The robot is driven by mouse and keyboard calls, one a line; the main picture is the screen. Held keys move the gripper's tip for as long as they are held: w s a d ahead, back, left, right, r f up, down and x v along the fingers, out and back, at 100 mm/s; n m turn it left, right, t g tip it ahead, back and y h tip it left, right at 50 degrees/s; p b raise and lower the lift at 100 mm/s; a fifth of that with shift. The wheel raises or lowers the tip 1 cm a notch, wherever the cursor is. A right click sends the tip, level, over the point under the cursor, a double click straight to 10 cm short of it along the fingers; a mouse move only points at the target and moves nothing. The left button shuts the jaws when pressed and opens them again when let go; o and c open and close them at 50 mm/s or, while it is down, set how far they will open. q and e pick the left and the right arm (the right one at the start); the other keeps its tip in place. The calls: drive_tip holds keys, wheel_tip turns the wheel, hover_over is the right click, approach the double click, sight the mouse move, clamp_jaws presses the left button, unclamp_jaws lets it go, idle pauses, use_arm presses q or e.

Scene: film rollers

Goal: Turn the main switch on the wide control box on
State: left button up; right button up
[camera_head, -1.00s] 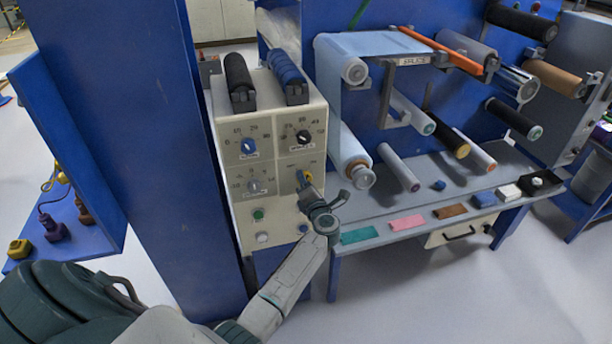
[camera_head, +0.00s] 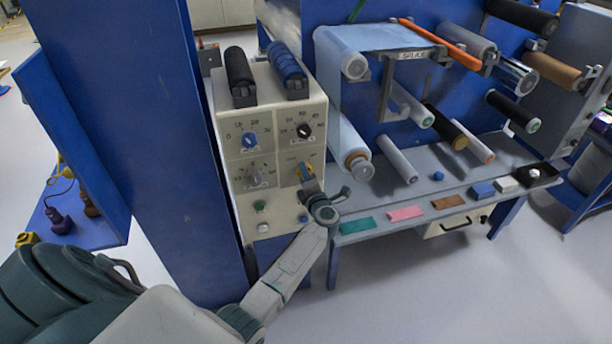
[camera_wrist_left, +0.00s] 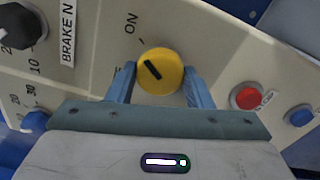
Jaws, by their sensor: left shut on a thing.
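The wide control box (camera_head: 232,190) is beige and stands against the blue column, with several knobs on its front. Its main switch (camera_wrist_left: 161,72) is a round yellow knob with a black mark, seen close up in the left wrist view. The mark slants up and left; an "ON" label is printed above and left of the knob. My left gripper (camera_wrist_left: 160,88) is shut on the main switch, one blue finger on each side. In the head view the gripper partly covers the switch. My right gripper is in neither current view.
A red button (camera_wrist_left: 247,97) and a blue button (camera_wrist_left: 299,115) sit right of the switch in the left wrist view. A brake knob (camera_wrist_left: 18,27) is at its upper left. A grey shelf (camera_head: 420,194) with coloured pads and rollers stands right of the box.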

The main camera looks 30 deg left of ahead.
use_arm(q)
drive_tip(key=o, duration=1)
drive_tip(key=b+v, duration=0.2)
drive_tip(key=v, duration=0.9)
